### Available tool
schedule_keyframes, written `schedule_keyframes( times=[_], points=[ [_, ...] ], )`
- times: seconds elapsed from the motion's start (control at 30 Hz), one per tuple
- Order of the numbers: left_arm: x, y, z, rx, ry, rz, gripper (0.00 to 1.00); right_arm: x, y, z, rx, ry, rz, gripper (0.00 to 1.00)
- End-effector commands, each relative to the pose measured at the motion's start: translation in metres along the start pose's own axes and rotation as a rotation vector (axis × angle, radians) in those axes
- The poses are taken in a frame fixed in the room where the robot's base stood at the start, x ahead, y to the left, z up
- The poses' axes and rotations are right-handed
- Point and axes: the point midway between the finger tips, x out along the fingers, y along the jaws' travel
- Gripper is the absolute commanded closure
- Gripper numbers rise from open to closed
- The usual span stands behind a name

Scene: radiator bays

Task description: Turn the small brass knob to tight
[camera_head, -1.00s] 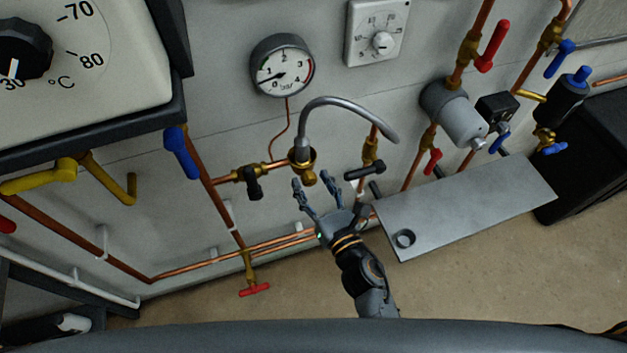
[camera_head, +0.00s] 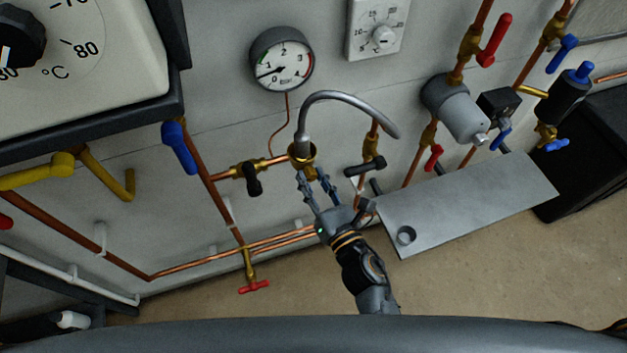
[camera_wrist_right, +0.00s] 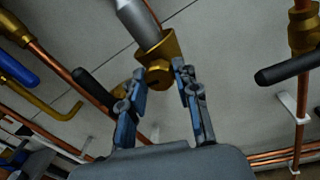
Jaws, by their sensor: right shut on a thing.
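The small brass knob (camera_wrist_right: 159,74) sits at the lower end of a brass fitting (camera_wrist_right: 158,48), under the grey metal hose (camera_wrist_right: 134,15). In the head view the fitting (camera_head: 302,155) is at the middle, with the hose (camera_head: 346,97) arching to the right from it. My right gripper (camera_head: 313,174) reaches up from below. In the right wrist view its two fingertips (camera_wrist_right: 160,76) are on either side of the knob, shut on it. The fingers partly hide the knob in the head view. My left gripper is not in view.
A black-handled valve (camera_head: 253,180) is just left of the fitting, and another black handle (camera_head: 365,168) is to the right. A pressure gauge (camera_head: 282,60) is above. A grey metal shelf (camera_head: 470,205) extends at right. Copper pipes run along the wall below.

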Motion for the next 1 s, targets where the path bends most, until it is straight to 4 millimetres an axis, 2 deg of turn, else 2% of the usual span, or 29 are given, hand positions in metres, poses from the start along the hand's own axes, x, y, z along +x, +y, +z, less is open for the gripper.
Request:
schedule_keyframes(
  times=[0.5,1.0],
  points=[
    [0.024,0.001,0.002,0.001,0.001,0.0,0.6,0.0,-0.001,-0.003,0.365,-0.039,0.006,1.0],
    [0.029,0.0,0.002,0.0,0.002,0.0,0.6,0.0,0.0,-0.001,0.491,-0.053,0.009,1.0]
  ],
)
